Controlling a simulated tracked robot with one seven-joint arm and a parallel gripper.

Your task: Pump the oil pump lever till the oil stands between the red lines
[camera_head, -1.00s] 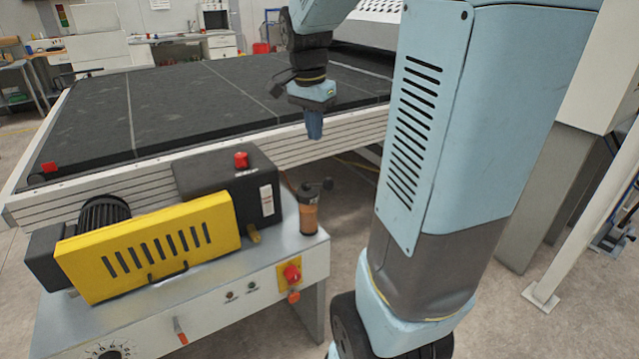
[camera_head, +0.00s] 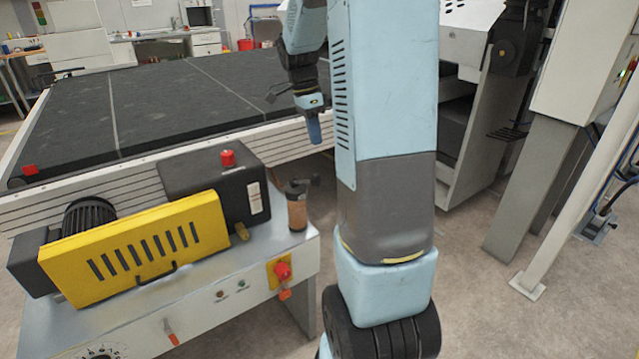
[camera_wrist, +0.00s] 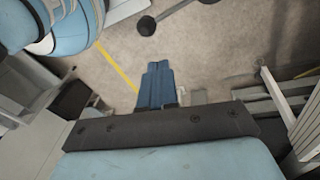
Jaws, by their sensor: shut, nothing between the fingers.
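The oil pump (camera_head: 297,208) stands at the right end of the metal bench, a small upright cylinder with an amber-brown body and dark top. Its dark lever (camera_head: 314,181) sticks out to the right at the top. In the wrist view a dark rod with a round knob (camera_wrist: 147,25), seemingly this lever, shows at the top edge, beyond the fingertips. My gripper (camera_head: 315,139) has blue fingers, is shut and empty, and hangs above and slightly right of the pump, apart from it. Its fingers also show in the wrist view (camera_wrist: 157,68). The oil level and red lines are too small to make out.
A yellow slotted guard (camera_head: 140,250) and a black housing with a red button (camera_head: 228,158) sit left of the pump. A red switch (camera_head: 282,270) is on the bench front. The long black conveyor bed (camera_head: 160,95) lies behind. Open floor is to the right.

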